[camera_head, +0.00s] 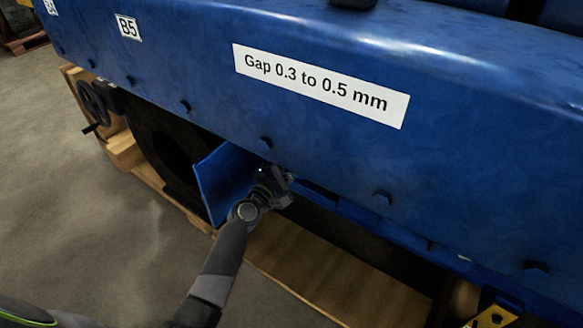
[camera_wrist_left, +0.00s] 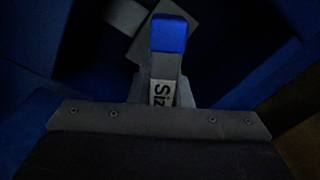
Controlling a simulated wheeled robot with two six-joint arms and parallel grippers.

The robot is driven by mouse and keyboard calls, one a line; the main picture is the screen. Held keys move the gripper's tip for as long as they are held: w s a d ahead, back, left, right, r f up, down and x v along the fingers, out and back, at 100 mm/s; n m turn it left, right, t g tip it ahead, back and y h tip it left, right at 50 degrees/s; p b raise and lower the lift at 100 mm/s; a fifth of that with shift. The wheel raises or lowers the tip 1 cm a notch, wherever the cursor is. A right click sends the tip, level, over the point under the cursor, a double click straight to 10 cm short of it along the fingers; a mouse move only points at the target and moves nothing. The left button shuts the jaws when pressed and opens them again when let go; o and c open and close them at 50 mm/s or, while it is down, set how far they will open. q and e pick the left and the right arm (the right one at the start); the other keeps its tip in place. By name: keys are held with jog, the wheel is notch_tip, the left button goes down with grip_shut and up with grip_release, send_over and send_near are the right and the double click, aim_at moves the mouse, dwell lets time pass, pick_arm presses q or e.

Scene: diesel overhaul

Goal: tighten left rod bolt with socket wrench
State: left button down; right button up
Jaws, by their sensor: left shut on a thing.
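My left gripper (camera_head: 284,180) reaches up to the underside of the blue engine casing in the head view, beside an open blue cover plate. In the left wrist view it is shut on a grey bar with a blue end and a white label (camera_wrist_left: 160,94) starting "Siz", which appears to be the socket wrench (camera_wrist_left: 168,34). The wrench's socket end cannot be made out. The left rod bolt cannot be made out in either view; the area around the gripper is dark. My right gripper is not in view.
The blue engine casing (camera_head: 330,60) fills the upper part of the head view, with bolt heads along its lower edge. The blue cover plate (camera_head: 222,180) hangs left of my gripper. Wooden beams (camera_head: 310,280) lie below. The floor (camera_head: 100,215) at left is clear.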

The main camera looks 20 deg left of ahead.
pick_arm(q)
jog(key=shift+x, duration=0.85)
jog(key=shift+r, duration=0.1)
jog(key=m+b, duration=0.2)
jog(key=shift+m, duration=0.3)
jog(key=m+b, duration=0.1)
jog(key=m, duration=0.3)
jog(key=shift+b, duration=0.4)
jog(key=shift+p, duration=0.35)
jog(key=c, duration=1.9)
grip_release()
grip_shut()
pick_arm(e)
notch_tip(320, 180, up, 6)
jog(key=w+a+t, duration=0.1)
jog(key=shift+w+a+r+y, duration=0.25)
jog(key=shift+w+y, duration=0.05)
